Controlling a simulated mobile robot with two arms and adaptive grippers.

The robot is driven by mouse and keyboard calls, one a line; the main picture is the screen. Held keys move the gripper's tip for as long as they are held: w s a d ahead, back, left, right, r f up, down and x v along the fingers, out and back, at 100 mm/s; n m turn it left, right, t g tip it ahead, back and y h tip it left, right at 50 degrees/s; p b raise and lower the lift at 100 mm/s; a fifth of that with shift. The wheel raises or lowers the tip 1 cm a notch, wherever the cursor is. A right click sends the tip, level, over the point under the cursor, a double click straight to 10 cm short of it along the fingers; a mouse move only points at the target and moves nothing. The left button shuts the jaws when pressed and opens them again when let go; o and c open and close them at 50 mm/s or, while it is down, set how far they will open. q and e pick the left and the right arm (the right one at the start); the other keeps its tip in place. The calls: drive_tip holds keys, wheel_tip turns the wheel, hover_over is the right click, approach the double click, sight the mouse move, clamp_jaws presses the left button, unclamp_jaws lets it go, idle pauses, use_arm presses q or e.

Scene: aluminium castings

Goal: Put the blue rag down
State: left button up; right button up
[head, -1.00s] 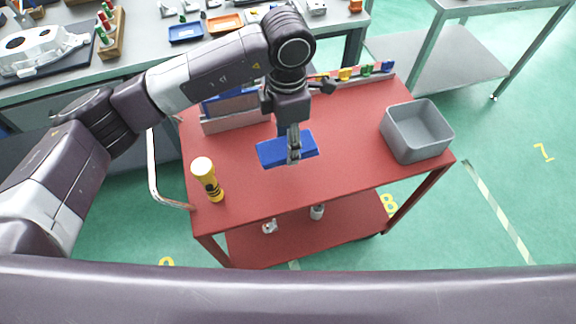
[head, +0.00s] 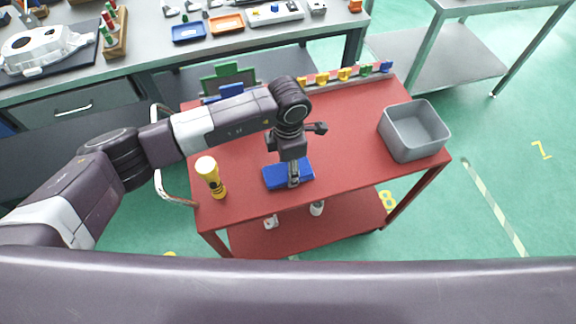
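The blue rag (head: 274,177) is a flat folded rectangle at the front middle of the red cart top (head: 345,150). It appears to be at the level of the cart top; whether it rests fully on it I cannot tell. My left gripper (head: 293,182) points down at the rag, with its fingers over the middle of it. The fingers overlap the rag and look close together, seen edge-on, so their grip is unclear. My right gripper is not in view.
A yellow flashlight (head: 211,178) stands left of the rag. A grey bin (head: 414,132) sits at the cart's right side. Coloured clips (head: 344,74) line the back edge, near a holder with green and blue pieces (head: 229,78). Red surface between rag and bin is clear.

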use_arm(q)
drive_tip(key=o, duration=0.4)
drive_tip(key=shift+w+f, duration=0.1)
drive_tip(key=shift+f, duration=0.1)
drive_tip(key=r+b, duration=0.2)
drive_tip(key=r, duration=0.5)
drive_tip(key=shift+d+b, duration=0.2)
drive_tip(key=shift+b, duration=0.2)
drive_tip(key=shift+r, duration=0.3)
